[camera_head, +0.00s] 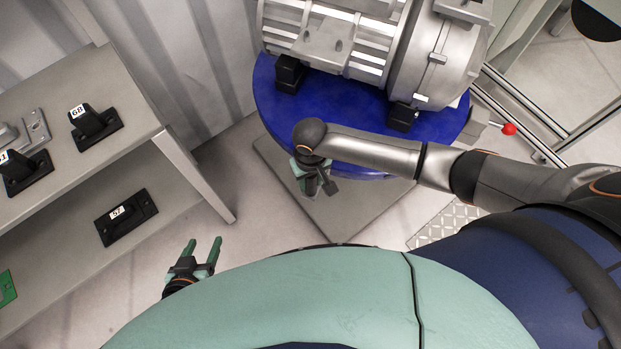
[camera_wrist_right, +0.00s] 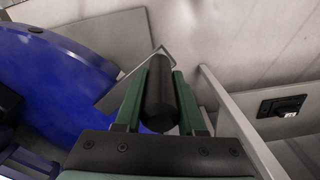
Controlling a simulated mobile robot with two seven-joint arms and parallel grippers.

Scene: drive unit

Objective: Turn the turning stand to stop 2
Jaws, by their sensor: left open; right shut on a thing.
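The turning stand is a round blue table (camera_head: 345,110) on a grey base plate (camera_head: 345,220); its blue disc also shows at the left of the right wrist view (camera_wrist_right: 60,85). A grey drive unit (camera_head: 375,40) sits on it on black feet. My right gripper (camera_head: 316,180) is at the disc's near edge. In the right wrist view my right gripper (camera_wrist_right: 160,90) is shut on a black cylindrical handle (camera_wrist_right: 160,95) between its green fingers. My left gripper (camera_head: 203,252) is open and empty, low at the left, apart from the stand. I cannot read any stop marks.
A red-knobbed lever (camera_head: 508,129) sticks out right of the disc. A grey shelf (camera_head: 150,120) at the left holds black numbered parts, among them one marked 68 (camera_head: 95,125) and one marked 57 (camera_head: 125,218). Metal frame rails (camera_head: 515,120) stand at the right. Floor is clear between shelf and stand.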

